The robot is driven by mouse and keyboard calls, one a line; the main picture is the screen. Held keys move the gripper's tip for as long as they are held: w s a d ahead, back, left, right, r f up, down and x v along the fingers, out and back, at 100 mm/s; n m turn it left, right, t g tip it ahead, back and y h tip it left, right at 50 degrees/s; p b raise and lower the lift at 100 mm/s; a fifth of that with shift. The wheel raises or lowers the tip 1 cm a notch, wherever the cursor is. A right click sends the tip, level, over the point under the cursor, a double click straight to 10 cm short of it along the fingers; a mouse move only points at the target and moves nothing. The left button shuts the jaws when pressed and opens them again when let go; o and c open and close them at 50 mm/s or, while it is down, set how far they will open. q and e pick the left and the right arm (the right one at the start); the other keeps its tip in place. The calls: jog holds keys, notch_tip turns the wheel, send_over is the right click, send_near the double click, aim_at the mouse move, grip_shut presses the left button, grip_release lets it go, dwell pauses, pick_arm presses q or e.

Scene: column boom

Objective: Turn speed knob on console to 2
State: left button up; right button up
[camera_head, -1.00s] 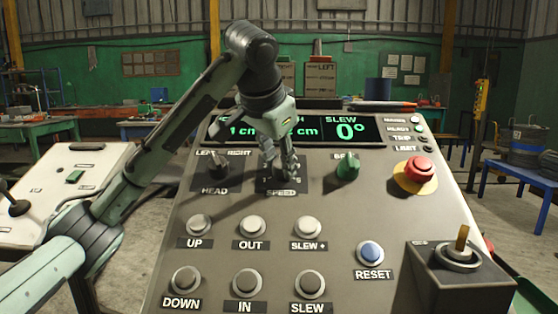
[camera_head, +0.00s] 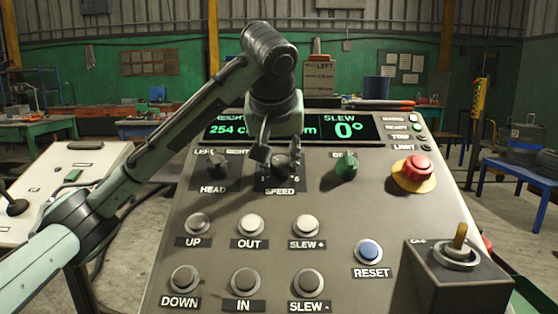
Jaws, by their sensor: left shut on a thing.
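The console (camera_head: 330,212) has a black speed knob (camera_head: 281,169) in its upper middle, above the SPEED label (camera_head: 280,191). My left gripper (camera_head: 279,156) comes down from above and is shut on the speed knob, one finger on its left and one on its right. The knob's top is partly hidden by the gripper. A few scale marks show beside it, but I cannot tell which number it points to. My right gripper is not in view.
The black HEAD knob (camera_head: 217,166) is close on the left and a green knob (camera_head: 346,167) on the right. A red stop button (camera_head: 418,168) is farther right. Push buttons fill the lower panel. The display (camera_head: 345,128) is behind my gripper.

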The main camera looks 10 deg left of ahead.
pick_arm(q)
jog(key=shift+n, duration=0.3)
jog(key=o, duration=1.2)
jog(key=shift+c, duration=0.2)
jog(key=v, duration=1.2)
